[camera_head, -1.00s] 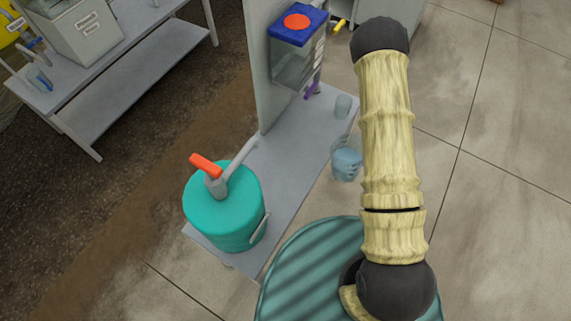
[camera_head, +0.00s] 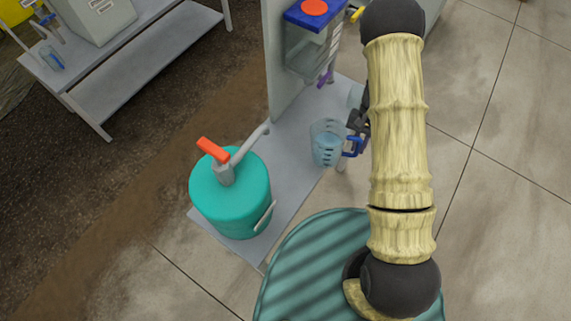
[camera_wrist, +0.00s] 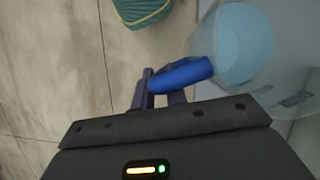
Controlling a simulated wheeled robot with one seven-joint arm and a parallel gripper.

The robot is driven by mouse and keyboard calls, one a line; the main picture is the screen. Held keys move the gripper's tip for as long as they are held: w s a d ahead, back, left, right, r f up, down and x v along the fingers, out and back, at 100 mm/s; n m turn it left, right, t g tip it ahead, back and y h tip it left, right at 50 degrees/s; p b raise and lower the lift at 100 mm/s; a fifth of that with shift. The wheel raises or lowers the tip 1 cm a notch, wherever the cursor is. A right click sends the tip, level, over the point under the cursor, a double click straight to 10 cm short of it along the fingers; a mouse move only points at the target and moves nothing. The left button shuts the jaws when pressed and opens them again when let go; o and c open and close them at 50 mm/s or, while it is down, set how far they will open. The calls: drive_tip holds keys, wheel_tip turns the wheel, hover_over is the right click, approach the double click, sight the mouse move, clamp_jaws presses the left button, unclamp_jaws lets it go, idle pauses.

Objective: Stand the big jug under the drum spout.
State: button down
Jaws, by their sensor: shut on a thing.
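The big jug (camera_head: 327,150) is clear with a blue handle and holds pale blue liquid. It looks upright. My gripper (camera_head: 357,127) is shut on its handle, at the jug's right. In the wrist view the fingers (camera_wrist: 165,88) close on the blue handle, and the jug (camera_wrist: 243,45) is partly cut off by the frame. A teal drum (camera_head: 230,205) stands on the near end of the grey bench, with an orange lever and a grey spout (camera_head: 250,145) slanting up and right. The jug is right of the spout tip, apart from it. Whether it touches the bench is unclear.
The grey bench (camera_head: 285,190) is clear between drum and jug. A clear tank (camera_head: 310,45) with a blue lid and purple tap hangs on the upright panel behind. A smaller clear cup (camera_head: 355,95) is partly hidden by my arm. Another bench (camera_head: 150,50) stands upper left.

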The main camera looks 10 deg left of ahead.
drive_tip(key=s+a+r+m+y+b, duration=0.1)
drive_tip(key=s+a, duration=0.3)
drive_tip(key=a, duration=0.4)
drive_tip(key=s+a+r+m+y+b, duration=0.1)
drive_tip(key=s+a+r+m, duration=0.2)
drive_tip(key=s+a, duration=0.2)
drive_tip(key=a, duration=0.3)
drive_tip(key=shift+s+a+r+t, duration=0.2)
drive_tip(key=shift+s+a+t, duration=0.05)
drive_tip(key=shift+a+t, duration=0.15)
drive_tip(key=shift+f+p, duration=0.4)
drive_tip(key=shift+f, duration=2.65)
